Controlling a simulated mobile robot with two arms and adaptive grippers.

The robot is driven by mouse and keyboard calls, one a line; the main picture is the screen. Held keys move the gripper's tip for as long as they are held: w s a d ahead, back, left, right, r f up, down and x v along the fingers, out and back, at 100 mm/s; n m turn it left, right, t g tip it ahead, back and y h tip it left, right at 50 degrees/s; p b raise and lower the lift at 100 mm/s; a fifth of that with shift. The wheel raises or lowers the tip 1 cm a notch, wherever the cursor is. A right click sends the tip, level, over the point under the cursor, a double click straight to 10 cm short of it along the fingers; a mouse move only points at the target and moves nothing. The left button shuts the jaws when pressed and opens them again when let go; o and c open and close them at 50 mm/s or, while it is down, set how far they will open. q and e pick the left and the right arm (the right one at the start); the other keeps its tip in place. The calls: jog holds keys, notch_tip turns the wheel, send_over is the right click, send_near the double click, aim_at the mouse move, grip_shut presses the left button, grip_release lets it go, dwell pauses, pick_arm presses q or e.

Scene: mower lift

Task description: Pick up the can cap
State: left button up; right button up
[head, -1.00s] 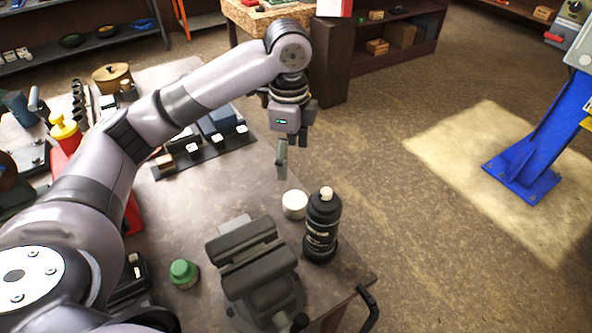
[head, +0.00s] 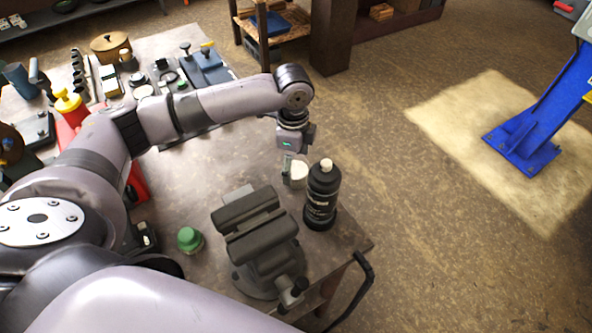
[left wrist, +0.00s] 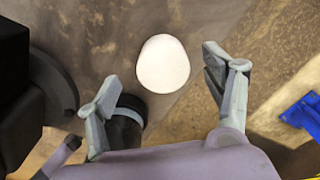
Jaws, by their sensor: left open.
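A white round cap (head: 300,174) rests on the bench near its right edge, just left of the black bottle (head: 321,200). It also shows in the left wrist view as a plain white disc (left wrist: 163,63), beyond the fingertips and between their lines. My left gripper (head: 288,172) points down over the bench at the cap, partly covering its left side. In the left wrist view its two fingers (left wrist: 170,85) are spread wide with nothing between them. My right gripper is not in view.
A grey vise (head: 258,235) stands in front of the cap, and a green-capped jar (head: 189,239) stands left of it. A handle (head: 358,285) juts off the bench's front right corner. Tools and containers crowd the bench's far left.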

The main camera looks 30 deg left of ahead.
aim_at(296, 169)
pick_arm(q)
jog(key=f, duration=0.2)
jog(key=f+p, duration=0.1)
jog(key=f, duration=0.1)
jog(key=shift+w+d+f, duration=0.2)
jog(key=shift+f, duration=0.05)
jog(key=c, duration=0.9)
jog(key=shift+r, duration=0.15)
